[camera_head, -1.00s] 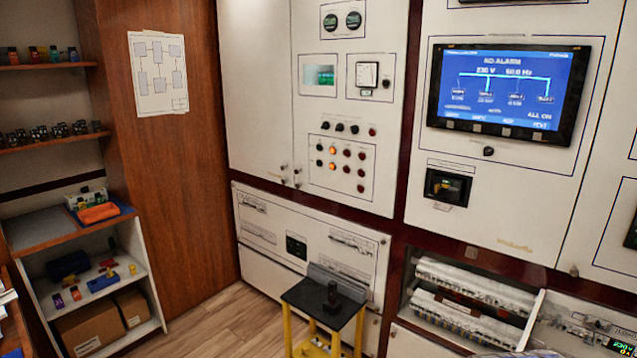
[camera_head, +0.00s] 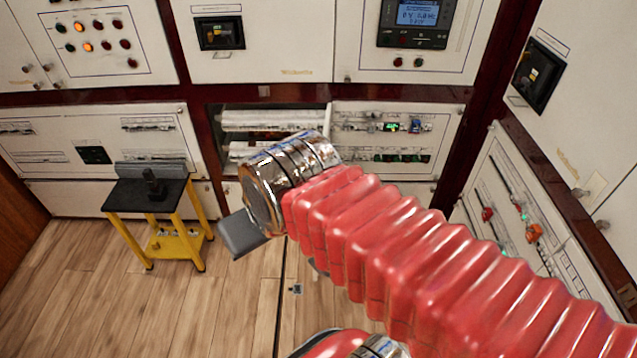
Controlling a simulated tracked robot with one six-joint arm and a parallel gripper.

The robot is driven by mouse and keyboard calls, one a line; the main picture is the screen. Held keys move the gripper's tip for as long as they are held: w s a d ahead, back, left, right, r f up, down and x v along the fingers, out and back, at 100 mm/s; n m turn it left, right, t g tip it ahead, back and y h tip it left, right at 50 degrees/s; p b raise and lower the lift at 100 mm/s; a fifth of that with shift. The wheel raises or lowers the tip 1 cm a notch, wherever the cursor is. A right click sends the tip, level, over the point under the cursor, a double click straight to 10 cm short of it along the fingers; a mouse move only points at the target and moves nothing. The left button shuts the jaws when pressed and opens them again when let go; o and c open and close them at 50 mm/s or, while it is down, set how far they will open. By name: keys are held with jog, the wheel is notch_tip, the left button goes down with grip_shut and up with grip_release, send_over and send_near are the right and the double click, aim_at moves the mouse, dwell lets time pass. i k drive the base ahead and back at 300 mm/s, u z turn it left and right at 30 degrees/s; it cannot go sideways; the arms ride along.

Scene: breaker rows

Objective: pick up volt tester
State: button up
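A small black upright object (camera_head: 153,184) stands on the black top of a yellow-legged stand at the left. It may be the volt tester, but it is too small to tell. My arm, in red bellows, reaches in from the lower right to a shiny metal wrist. A grey flat part of my gripper (camera_head: 242,235) shows below the wrist, to the right of the stand and apart from it in the picture. The fingertips are mostly hidden behind the wrist, so their opening does not show.
The yellow stand (camera_head: 185,240) with its black top is in front of white cabinets (camera_head: 60,185). An open bay with breaker rows (camera_head: 272,120) is behind my wrist. A panel with switches (camera_head: 520,220) is at the right. Wooden floor (camera_head: 90,285) is clear around the stand.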

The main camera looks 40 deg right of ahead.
aim_at(149, 174)
jog(key=z, duration=0.3)
jog(key=k, duration=0.45)
jog(key=z, duration=1.05)
jog(key=k, duration=0.9)
jog(key=z, duration=0.65)
jog(key=i, duration=1.7)
jog(key=u, duration=1.15)
jog(key=i, duration=0.85)
jog(key=u, duration=0.55)
